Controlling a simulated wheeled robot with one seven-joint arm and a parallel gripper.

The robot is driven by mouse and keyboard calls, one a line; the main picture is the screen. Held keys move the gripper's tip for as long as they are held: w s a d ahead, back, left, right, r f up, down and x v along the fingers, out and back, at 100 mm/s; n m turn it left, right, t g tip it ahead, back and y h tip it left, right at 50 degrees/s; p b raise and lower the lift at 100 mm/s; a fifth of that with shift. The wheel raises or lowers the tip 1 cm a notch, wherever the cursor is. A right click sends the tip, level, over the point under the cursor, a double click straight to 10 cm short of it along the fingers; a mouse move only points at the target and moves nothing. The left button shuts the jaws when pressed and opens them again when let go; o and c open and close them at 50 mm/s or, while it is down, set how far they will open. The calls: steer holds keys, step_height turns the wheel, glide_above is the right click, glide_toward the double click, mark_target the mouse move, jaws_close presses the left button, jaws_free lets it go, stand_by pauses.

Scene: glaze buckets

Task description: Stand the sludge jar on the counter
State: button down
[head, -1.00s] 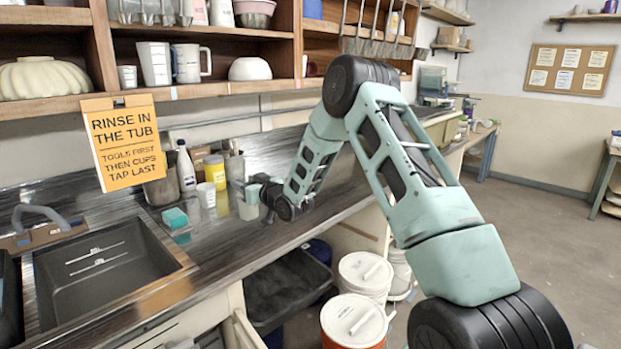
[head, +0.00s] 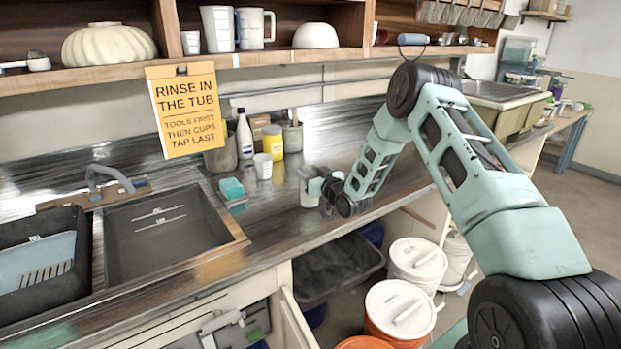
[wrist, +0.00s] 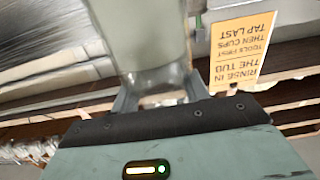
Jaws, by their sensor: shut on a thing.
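The sludge jar (head: 308,194) is a small, pale, see-through container at the tip of my arm, over the front middle of the dark counter (head: 262,228). My gripper (head: 318,187) is shut on it from the right side. In the head view the jar looks roughly upright. I cannot tell whether its base touches the counter. In the wrist view the jar (wrist: 142,35) fills the space between my fingers (wrist: 158,95) as a blurred grey-green body. Its contents are not clear.
A sink basin (head: 158,232) and a dark tub (head: 40,262) lie left. Lidded buckets (head: 400,308) sit below the front edge.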

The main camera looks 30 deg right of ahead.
steer(key=shift+f, duration=1.15)
steer(key=shift+f, duration=0.2)
steer(key=c, duration=0.7)
jaws_free()
steer(key=shift+s+r, duration=0.1)
steer(key=shift+r, duration=0.05)
